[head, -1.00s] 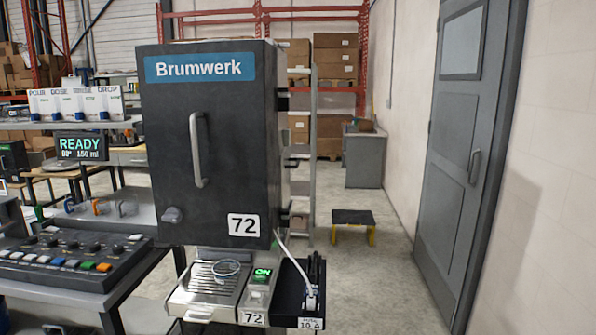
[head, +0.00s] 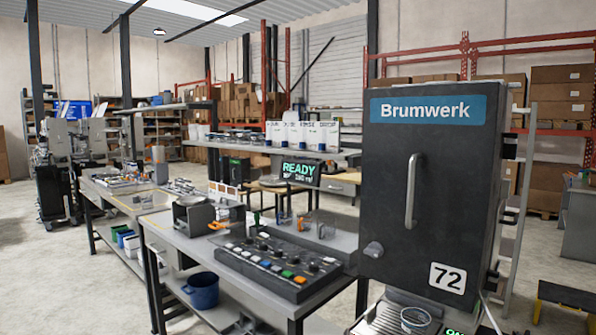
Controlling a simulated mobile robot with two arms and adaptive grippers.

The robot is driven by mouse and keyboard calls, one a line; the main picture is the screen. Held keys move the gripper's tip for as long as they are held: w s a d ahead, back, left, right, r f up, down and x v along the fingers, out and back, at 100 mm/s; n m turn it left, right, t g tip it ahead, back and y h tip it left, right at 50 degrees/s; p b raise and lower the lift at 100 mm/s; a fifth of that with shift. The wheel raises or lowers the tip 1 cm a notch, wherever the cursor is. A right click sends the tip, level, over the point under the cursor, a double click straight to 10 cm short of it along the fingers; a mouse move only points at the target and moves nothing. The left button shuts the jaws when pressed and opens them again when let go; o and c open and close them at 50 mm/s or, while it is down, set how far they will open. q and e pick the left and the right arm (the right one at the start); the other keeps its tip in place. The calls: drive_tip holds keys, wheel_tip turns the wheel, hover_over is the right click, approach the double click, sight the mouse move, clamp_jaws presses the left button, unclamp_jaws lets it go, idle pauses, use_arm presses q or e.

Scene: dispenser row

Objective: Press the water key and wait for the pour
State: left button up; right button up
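A dark control panel (head: 250,275) lies on a workbench, with a row of coloured keys along its front edge and black knobs behind them. I cannot read which key is for water. A display (head: 301,171) behind the panel reads READY and what looks like 150 ml. A dark Brumwerk cabinet (head: 433,215) marked 72 stands to the right. A clear glass (head: 415,318) sits on the metal drip tray below it, partly cut off by the frame. Neither of my grippers is in view.
White labelled containers (head: 300,135) stand on a shelf behind the panel. A blue pot (head: 202,290) sits on the bench's lower shelf. A scale-like device (head: 193,214) stands left of the panel. Open floor lies at the left.

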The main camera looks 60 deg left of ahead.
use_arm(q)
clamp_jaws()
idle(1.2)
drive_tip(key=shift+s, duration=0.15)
